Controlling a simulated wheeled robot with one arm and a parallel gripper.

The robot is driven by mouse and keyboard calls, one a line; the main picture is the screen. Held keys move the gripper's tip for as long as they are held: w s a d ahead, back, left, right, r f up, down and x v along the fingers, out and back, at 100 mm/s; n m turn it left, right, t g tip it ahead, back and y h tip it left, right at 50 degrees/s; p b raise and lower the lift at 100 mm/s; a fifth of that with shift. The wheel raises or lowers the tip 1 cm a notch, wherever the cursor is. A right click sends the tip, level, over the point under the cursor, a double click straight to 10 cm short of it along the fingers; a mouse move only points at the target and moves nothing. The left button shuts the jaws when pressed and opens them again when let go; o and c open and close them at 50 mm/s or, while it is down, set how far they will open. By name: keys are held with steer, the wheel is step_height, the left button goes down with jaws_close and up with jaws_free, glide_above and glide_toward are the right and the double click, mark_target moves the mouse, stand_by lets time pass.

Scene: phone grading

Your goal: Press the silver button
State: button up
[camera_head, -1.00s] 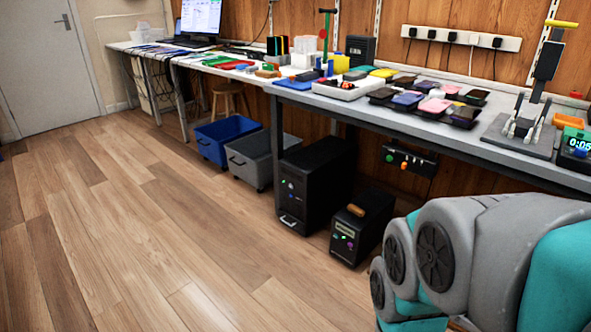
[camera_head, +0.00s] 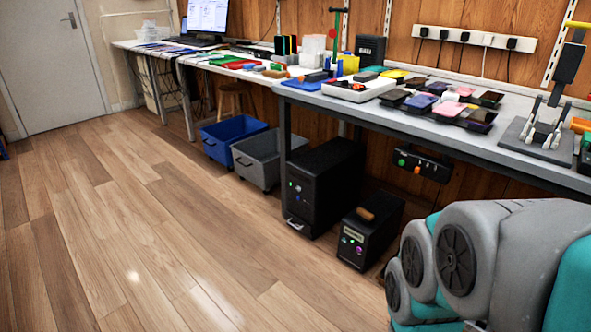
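No button can be told apart as silver for certain. The tall black tower (camera_head: 325,187) under the bench has small lit dots on its front and a small pale, metallic-looking piece (camera_head: 293,225) low on it. The smaller black box (camera_head: 370,232) to its right has a small display and coloured buttons, with a brown handle on top. A black control panel (camera_head: 422,164) under the bench edge carries a green and an orange knob. My grey and teal arm fills the lower right, in front of the bench; my gripper is not in view.
The bench (camera_head: 345,108) holds several phones (camera_head: 420,102), a white tray (camera_head: 357,89) and a clamp stand (camera_head: 545,130). A blue bin (camera_head: 229,137) and a grey bin (camera_head: 257,157) stand on the floor. The wooden floor (camera_head: 120,220) at left is clear.

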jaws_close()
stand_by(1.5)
